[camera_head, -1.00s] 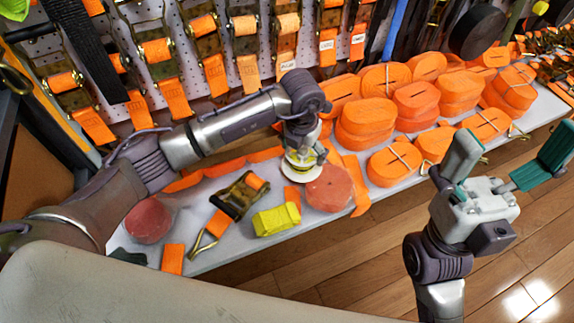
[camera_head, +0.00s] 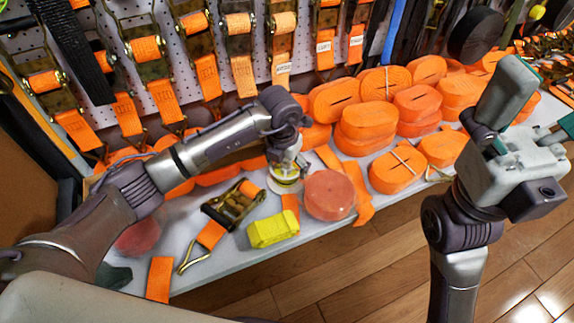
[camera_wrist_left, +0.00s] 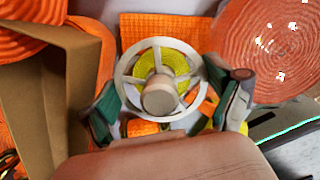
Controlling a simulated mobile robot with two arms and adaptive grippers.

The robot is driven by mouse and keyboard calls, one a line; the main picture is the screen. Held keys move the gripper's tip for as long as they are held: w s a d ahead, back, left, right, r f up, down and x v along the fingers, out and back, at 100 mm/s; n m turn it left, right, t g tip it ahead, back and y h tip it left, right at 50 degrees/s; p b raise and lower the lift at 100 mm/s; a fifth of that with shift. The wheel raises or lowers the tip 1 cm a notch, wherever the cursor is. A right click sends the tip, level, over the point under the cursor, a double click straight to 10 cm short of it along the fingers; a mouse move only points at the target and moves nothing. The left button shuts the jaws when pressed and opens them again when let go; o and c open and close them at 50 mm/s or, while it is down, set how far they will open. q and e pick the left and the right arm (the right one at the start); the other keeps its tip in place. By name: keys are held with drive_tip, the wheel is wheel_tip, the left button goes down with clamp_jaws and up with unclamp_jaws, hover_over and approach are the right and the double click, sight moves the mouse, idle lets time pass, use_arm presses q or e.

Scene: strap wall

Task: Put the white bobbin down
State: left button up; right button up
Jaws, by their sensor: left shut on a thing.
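The white bobbin, a spoked wheel with yellow winding, shows in the head view (camera_head: 286,184) below my left gripper (camera_head: 287,170). In the left wrist view the bobbin (camera_wrist_left: 188,47) faces the camera, with its round hub in the middle. My left gripper's green-padded fingers (camera_wrist_left: 168,108) are on both sides of it and shut on it. It is over the pale shelf (camera_head: 232,255); I cannot tell whether it touches the surface. My right gripper (camera_head: 541,100) is open and empty at the right, off the shelf's front edge.
A red webbing roll (camera_head: 329,195) lies just right of the bobbin. A yellow strap bundle (camera_head: 272,229) and a ratchet buckle (camera_head: 233,204) lie in front and to the left. Orange strap rolls (camera_head: 366,124) fill the shelf's back right. Ratchet straps hang on the pegboard behind.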

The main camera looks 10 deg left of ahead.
use_arm(q)
drive_tip(key=shift+f, duration=0.1)
drive_tip(key=o, duration=1.1)
drive_tip(key=shift+c, duration=0.2)
